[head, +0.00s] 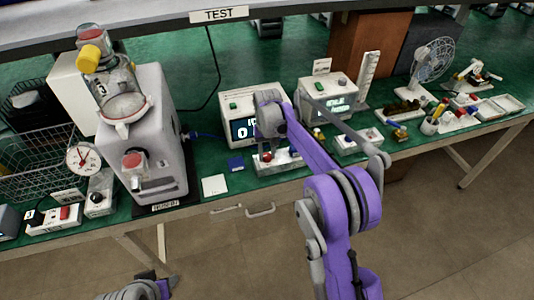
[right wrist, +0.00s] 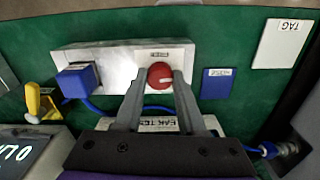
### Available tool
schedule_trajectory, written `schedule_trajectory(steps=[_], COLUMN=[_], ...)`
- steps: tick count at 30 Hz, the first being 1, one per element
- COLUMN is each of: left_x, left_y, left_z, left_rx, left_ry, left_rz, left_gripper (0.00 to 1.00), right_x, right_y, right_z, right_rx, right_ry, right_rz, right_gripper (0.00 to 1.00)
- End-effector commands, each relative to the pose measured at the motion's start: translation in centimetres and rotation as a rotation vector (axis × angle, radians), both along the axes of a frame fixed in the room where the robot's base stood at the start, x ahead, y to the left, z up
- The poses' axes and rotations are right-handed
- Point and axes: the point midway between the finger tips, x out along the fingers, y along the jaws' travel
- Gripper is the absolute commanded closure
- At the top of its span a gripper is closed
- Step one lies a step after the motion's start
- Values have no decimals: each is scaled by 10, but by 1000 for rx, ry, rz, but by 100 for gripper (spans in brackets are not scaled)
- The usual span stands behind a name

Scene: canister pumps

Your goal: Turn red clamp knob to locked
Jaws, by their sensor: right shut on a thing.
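The red clamp knob (right wrist: 160,75) is round with a pale line across it, on the face of a silver fixture (right wrist: 115,57) in the right wrist view. A small label sits beside it, too small to read. In the head view the knob (head: 267,156) shows at the bench's front, below my right gripper (head: 268,142). In the right wrist view my right gripper (right wrist: 160,79) has one finger on each side of the knob and is shut on it. My left gripper (head: 157,278) shows partly at the bottom left of the head view, away from the bench; its jaws are unclear.
A blue block (right wrist: 77,80) with a cable sits at the fixture's left end in the right wrist view, near a yellow-handled part (right wrist: 34,100). A blue card (right wrist: 216,83) and white tag (right wrist: 283,44) lie right. Display boxes (head: 240,105) stand behind the fixture.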

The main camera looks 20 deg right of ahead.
Motion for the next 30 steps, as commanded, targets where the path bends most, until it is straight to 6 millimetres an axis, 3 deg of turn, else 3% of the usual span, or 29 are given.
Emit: schedule_trajectory(steps=[22, 23, 27, 30], left_x=[0, 0, 0, 0], left_y=[0, 0, 0, 0], left_z=[-1, -1, -1, -1], left_rx=[0, 0, 0, 0], left_ry=[0, 0, 0, 0], left_rz=[0, 0, 0, 0], left_gripper=[50, 50, 50, 50], right_x=[0, 0, 0, 0], right_y=[0, 0, 0, 0], right_z=[1, 1, 0, 0], right_rx=[0, 0, 0, 0], right_ry=[-1, -1, -1, 0], right_rz=[-88, -88, -87, -87], right_gripper=[100, 57, 32, 31])
